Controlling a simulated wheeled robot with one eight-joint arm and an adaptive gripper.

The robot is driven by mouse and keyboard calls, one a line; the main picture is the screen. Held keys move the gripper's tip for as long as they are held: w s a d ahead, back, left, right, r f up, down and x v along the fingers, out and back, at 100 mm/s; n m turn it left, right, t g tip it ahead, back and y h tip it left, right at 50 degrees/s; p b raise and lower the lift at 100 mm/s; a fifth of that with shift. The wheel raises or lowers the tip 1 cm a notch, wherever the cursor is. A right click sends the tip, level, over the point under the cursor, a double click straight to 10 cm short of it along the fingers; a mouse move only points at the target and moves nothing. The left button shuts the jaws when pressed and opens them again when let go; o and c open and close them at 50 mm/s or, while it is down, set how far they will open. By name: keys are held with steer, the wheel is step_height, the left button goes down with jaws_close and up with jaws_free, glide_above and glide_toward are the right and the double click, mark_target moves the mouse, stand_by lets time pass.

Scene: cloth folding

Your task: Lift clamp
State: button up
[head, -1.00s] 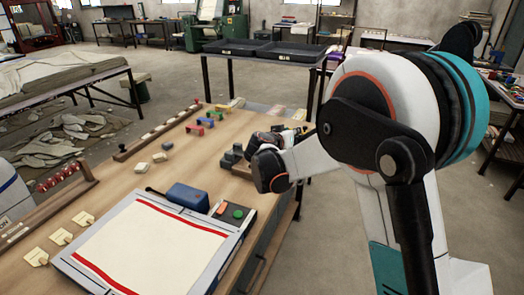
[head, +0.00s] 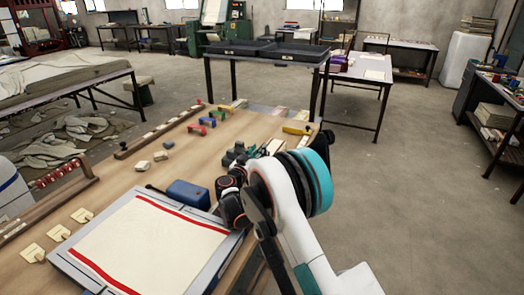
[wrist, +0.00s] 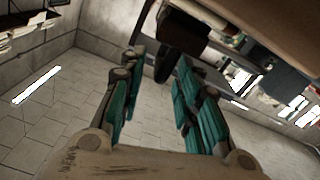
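Several small coloured bracket-shaped pieces, perhaps clamps, stand on the wooden table in the head view: a red one (head: 195,130), a blue one (head: 208,121), a green one (head: 221,114) and a larger yellow one (head: 297,130). A blue block (head: 188,195) with a black lever sits at the far edge of the cloth board; I cannot tell which is the task's clamp. My gripper (wrist: 160,62) is open in the wrist view, its teal fingers apart. A dark rod-like part (wrist: 164,66) shows between or beyond the fingertips; contact is not clear. In the head view my arm partly hides the gripper.
The cloth board (head: 62,263) holds a cream cloth (head: 150,240) with red stripes. Cream blocks (head: 141,166) and tags (head: 58,233) lie left on the table. Black trays (head: 290,52) stand on a table behind. The floor at right is open.

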steer(key=shift+b+x, duration=0.5)
steer(key=shift+x, duration=1.45)
jaws_close()
